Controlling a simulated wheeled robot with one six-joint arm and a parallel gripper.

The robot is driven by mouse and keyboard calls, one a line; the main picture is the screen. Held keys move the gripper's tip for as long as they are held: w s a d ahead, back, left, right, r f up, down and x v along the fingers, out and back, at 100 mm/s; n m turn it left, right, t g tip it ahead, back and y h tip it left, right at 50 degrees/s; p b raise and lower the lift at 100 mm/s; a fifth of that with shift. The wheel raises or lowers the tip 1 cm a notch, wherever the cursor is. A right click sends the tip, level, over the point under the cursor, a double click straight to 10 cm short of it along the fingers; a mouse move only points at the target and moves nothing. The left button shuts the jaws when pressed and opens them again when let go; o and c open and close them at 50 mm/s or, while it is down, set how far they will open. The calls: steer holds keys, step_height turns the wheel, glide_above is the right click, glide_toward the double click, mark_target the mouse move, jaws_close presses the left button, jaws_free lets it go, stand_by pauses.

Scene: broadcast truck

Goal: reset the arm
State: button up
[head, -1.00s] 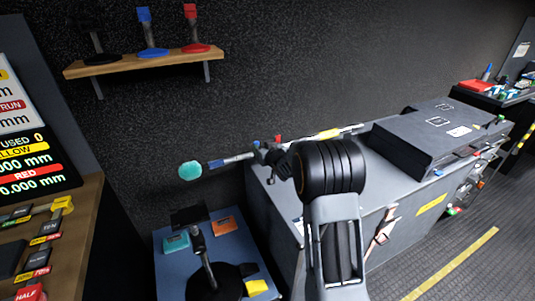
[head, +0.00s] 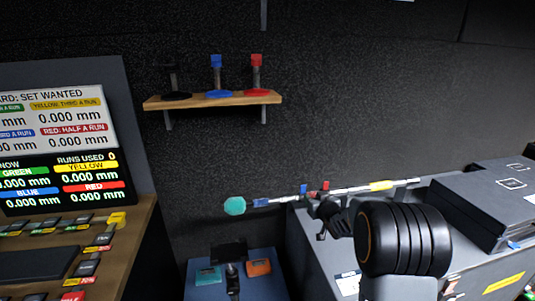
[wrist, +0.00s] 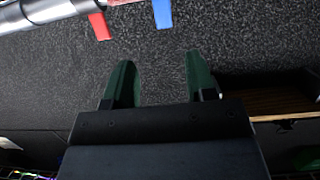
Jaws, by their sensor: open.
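In the wrist view my gripper (wrist: 160,82) is open. Its two dark green fingers stand apart with nothing between them, in front of the speckled dark wall. A grey rod (wrist: 55,10) with a red tab (wrist: 99,26) and a blue tab (wrist: 162,13) shows beyond the fingertips. In the head view my black arm rises at the lower right, and its fingers are hard to make out there. A long rod with a teal round end (head: 235,205) and a yellow band (head: 381,185) runs behind the arm.
A wooden shelf (head: 213,101) on the wall holds a black, a blue (head: 217,77) and a red (head: 256,76) stand. A screen with readings (head: 60,150) and a button desk (head: 120,255) are at left. A grey case (head: 490,205) lies at right. A blue-topped stand (head: 262,290) is at bottom.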

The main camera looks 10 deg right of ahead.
steer(key=s+d+f+m+g+h, duration=0.1)
steer(key=s+f+g+h, duration=0.1)
steer(key=s+f+g, duration=0.3)
steer(key=s+d+f+m+g+h, duration=0.1)
steer(key=s+f+g, duration=0.15)
steer(key=s, duration=0.45)
steer(key=s+a+r+g+p, duration=0.1)
steer(key=s+a+r, duration=0.2)
steer(key=s, duration=0.4)
steer(key=s+a+r+g+y+p, duration=0.1)
steer(key=s+a+r, duration=0.3)
steer(key=s, duration=0.3)
steer(key=s+a+r+n+g+y+p, duration=0.1)
steer(key=s+a+r+g, duration=0.1)
steer(key=s+a+r, duration=0.2)
steer(key=shift+s+r, duration=0.95)
steer(key=shift+s, duration=0.8)
steer(key=shift+c, duration=0.2)
